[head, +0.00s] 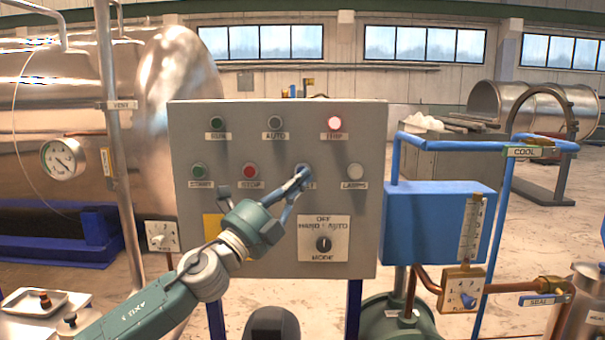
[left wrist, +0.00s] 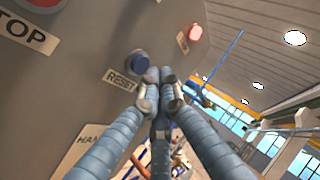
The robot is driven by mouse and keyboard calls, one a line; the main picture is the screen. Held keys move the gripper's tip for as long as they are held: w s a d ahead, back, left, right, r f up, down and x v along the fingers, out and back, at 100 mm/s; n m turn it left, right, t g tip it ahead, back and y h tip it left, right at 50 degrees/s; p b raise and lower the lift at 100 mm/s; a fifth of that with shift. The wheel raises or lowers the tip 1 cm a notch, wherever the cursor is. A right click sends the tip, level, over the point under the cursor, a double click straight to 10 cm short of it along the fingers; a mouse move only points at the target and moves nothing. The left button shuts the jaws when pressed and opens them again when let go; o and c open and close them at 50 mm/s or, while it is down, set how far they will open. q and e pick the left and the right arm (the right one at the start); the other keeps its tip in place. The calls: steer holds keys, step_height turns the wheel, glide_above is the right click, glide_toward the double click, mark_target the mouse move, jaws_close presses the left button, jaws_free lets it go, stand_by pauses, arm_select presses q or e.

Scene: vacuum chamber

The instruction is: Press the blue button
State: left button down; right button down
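The blue button (left wrist: 138,61) sits on the grey panel just above the RESET label (left wrist: 121,79) in the left wrist view. In the head view my fingertips mostly cover it. My left gripper (head: 302,174) is in front of the button in the middle row of the control panel (head: 360,225). Its fingers meet at the tips in the left wrist view (left wrist: 160,88), with nothing seen between them. The tips are close beside the button; I cannot tell whether they touch it. My right gripper is in neither view.
Other panel controls are close by: the red STOP button (head: 249,171), the LAMPS button (head: 355,171), the lit TRIP lamp (head: 334,124) and the MODE knob (head: 323,244). A blue box (head: 425,225) with pipes stands right of the panel, a metal tank (head: 165,110) left.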

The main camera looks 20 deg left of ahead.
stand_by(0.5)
arm_select(q)
steer(key=shift+w+a, duration=0.1)
steer(key=shift+w, duration=0.3)
stand_by(0.4)
steer(key=shift+w+a, duration=0.15)
steer(key=shift+w, duration=0.25)
stand_by(0.5)
steer(key=shift+s+d, duration=0.2)
steer(key=shift+s, duration=0.6)
